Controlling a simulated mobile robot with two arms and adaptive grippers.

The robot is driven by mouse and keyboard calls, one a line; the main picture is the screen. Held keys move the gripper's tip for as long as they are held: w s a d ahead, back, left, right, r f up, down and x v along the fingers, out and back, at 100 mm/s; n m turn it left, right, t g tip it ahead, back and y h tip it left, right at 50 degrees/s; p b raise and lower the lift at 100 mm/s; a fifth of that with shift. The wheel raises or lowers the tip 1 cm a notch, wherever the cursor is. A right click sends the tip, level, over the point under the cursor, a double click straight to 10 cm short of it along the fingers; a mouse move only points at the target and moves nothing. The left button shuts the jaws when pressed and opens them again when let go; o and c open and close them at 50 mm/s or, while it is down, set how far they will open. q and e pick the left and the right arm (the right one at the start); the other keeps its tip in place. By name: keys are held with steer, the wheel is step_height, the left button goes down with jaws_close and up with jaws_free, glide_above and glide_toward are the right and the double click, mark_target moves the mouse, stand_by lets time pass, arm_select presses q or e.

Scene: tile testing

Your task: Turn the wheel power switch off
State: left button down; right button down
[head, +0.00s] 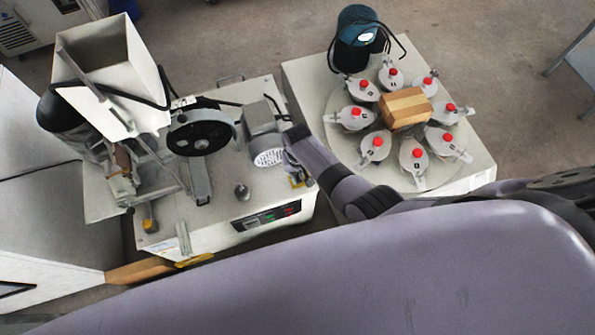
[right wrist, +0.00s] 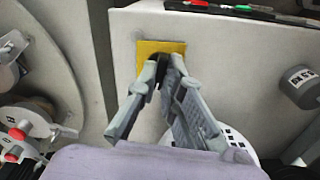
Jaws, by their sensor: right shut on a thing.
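The wheel machine (head: 215,225) stands left of centre in the head view, with a dark wheel (head: 200,133) and a grey motor (head: 265,135) on top. A yellow switch plate (head: 299,182) sits at its right front corner; it shows larger in the right wrist view (right wrist: 147,58). My right gripper (head: 296,175) is over this plate, and its fingertips (right wrist: 160,66) are shut on a small dark switch knob (right wrist: 161,60) there. The fingers mostly hide the knob, so its setting cannot be told. My left gripper is out of view.
A control panel (head: 266,217) with green and red buttons is on the machine's front. A dark knob (head: 242,191) stands on its top. A round carousel (head: 340,100) with several red-topped jars and a wooden block (head: 405,107) stands close by on the right.

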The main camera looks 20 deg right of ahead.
mark_target(298, 177)
steer(key=n+p, duration=0.1)
steer(key=n, duration=0.4)
steer(key=shift+n, duration=0.3)
steer(key=n+p, duration=0.1)
steer(key=n, duration=0.4)
steer(key=shift+n, duration=0.3)
steer(key=c, duration=1.7)
jaws_free()
steer(key=shift+r, duration=0.15)
step_height(298, 177, up, 12)
steer(key=shift+f, duration=0.15)
